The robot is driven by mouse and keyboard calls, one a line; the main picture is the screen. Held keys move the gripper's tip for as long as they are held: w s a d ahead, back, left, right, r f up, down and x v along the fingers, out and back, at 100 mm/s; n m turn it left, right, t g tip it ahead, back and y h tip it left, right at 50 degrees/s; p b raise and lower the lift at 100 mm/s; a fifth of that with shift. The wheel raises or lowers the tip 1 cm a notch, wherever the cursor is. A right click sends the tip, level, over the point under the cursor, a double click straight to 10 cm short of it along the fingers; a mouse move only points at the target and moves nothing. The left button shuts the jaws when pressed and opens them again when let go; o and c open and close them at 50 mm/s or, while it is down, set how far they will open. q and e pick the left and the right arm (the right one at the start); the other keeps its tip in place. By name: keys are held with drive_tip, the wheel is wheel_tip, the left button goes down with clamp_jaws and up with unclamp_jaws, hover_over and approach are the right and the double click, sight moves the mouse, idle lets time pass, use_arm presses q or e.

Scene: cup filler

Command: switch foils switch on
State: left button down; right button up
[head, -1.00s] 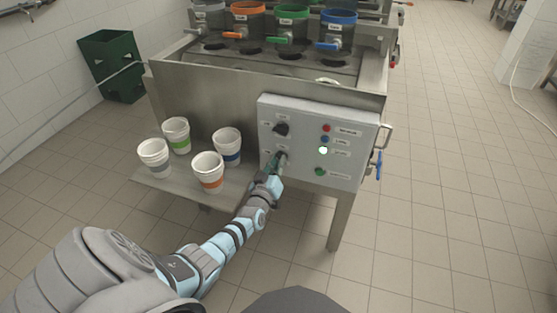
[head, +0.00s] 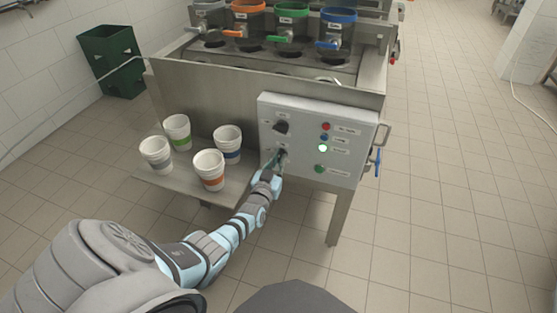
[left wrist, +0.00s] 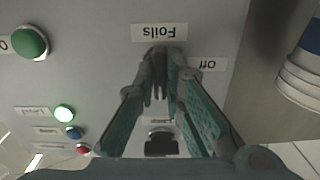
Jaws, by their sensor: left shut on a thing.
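The foils switch is a dark knob (left wrist: 160,58) on the grey control panel (head: 350,115), under the "Foils" label (left wrist: 160,32) in the upside-down left wrist view. An "Off" label (left wrist: 208,64) is beside it. My left gripper (left wrist: 160,85) is shut on the foils switch, its fingers on either side of the knob. In the head view my left gripper (head: 275,168) is at the panel's lower left and mostly hides the switch. The switch's exact turn is hard to tell. My right gripper is not in view.
A second dark switch (head: 281,127) sits above. To the right are a red light (head: 325,126), a blue light (head: 324,137), a lit green light (head: 322,148) and a green button (head: 319,169). Several paper cups (head: 209,168) stand on the shelf left of my forearm.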

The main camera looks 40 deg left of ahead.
use_arm(q)
drive_tip(key=c, duration=1.7)
unclamp_jaws()
drive_tip(key=v, duration=1.2)
drive_tip(key=shift+d, duration=0.1)
